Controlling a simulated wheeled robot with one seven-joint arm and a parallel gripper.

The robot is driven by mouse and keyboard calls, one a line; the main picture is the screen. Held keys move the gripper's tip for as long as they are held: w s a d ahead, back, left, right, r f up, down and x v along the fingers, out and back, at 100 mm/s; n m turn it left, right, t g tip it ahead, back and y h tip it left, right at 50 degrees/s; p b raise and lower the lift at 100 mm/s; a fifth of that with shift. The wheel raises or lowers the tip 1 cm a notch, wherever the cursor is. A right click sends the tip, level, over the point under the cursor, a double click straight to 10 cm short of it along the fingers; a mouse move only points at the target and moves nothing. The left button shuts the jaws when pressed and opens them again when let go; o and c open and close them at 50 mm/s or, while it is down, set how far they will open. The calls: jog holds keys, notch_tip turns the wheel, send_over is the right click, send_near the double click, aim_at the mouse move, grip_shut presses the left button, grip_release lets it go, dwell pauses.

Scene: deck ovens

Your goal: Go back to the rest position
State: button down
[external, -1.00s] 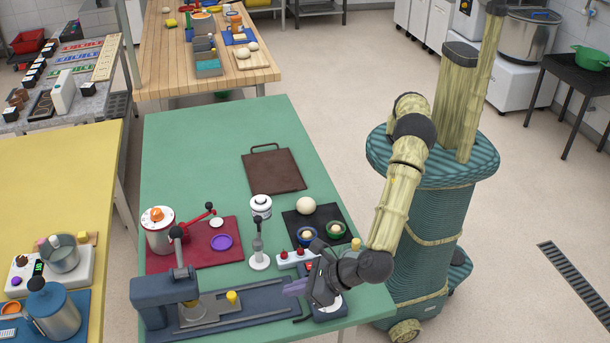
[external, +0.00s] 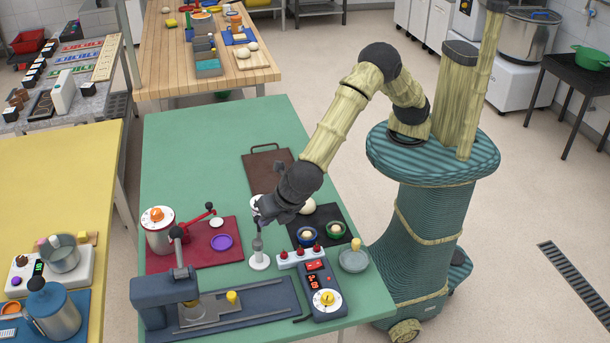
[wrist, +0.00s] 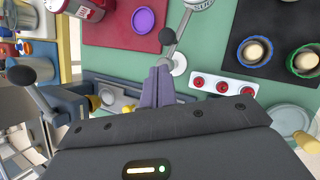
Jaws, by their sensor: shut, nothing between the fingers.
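My gripper (external: 264,214) is raised above the green table (external: 190,130), in front of the white stand with a lever (external: 259,258) in the external view. In the wrist view its purple-grey fingers (wrist: 158,85) are together with nothing between them. It overlaps the stand's upper part in the external view, and I cannot tell whether they touch. My arm arches back from there to its base at the right of the table.
Nearby are a red mat (external: 168,262) with a purple dish (external: 222,242), a black mat (external: 328,212) with small bowls, a control box (external: 325,299), a blue press (external: 165,297) and a brown board (external: 272,180). The table's far left is clear.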

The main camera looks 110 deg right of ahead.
jog(key=s+d+r+m+g+y, duration=0.1)
jog(key=s+d+r+m, duration=0.1)
jog(key=s+d+m, duration=0.45)
jog(key=s+d+r+m+g+y, duration=0.1)
jog(key=d+r+m, duration=0.15)
jog(key=d, duration=0.65)
jog(key=s+d+r+m+y+p, duration=0.1)
jog(key=s+d+r+m+y, duration=0.1)
jog(key=s+d+m, duration=0.8)
jog(key=s+m, duration=0.2)
jog(key=s, duration=0.3)
jog(key=shift+s+d+p, duration=0.3)
jog(key=shift+d+p, duration=0.05)
jog(key=shift+d, duration=0.05)
dwell(0.9)
